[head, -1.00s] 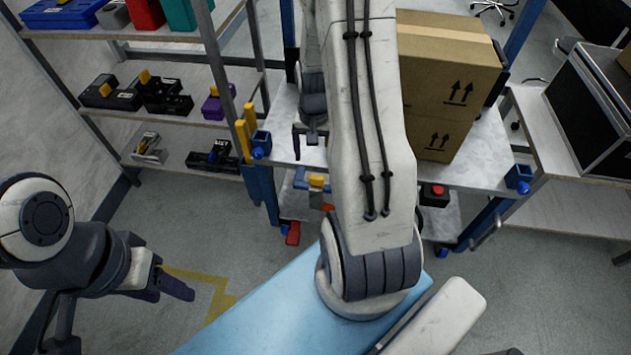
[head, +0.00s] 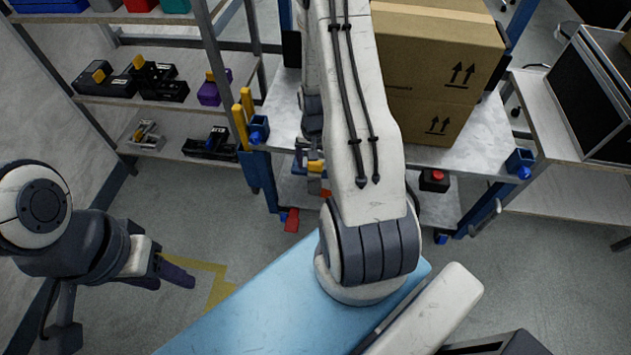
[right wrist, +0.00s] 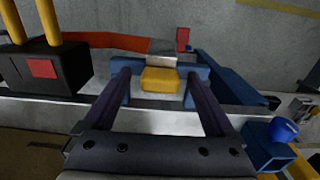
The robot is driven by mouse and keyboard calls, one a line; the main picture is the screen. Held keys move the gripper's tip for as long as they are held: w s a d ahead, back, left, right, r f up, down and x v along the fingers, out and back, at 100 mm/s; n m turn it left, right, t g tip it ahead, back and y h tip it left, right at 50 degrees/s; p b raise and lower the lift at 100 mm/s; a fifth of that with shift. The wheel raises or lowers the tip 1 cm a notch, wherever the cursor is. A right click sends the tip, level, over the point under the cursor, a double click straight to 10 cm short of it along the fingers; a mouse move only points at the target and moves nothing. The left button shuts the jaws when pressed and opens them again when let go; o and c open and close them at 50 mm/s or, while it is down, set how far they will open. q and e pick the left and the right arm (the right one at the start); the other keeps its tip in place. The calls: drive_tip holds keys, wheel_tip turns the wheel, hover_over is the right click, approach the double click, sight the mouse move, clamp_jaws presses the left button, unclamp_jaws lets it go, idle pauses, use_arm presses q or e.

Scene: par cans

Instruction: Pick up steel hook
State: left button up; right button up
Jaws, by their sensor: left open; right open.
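I cannot pick out a steel hook for certain. In the right wrist view a yellow block (right wrist: 160,80) with a silvery grey piece (right wrist: 162,50) behind it shows between the fingers of my right gripper (right wrist: 158,88). The fingers are spread and do not visibly touch the block. Blue parts flank it. In the head view my right gripper (head: 301,150) is mostly hidden by my arm, near yellow and grey things on the cart's lower level. My left gripper (head: 172,272) is open and empty over the floor at left.
A cart (head: 478,150) carries stacked cardboard boxes (head: 440,65). A black box with a red button (head: 434,180) sits lower down. A shelf rack (head: 150,100) stands left. In the wrist view, a black box with yellow posts (right wrist: 45,75) is at left and a blue holder (right wrist: 270,145) at right.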

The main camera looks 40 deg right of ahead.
clamp_jaws()
drive_tip(key=shift+r, duration=0.15)
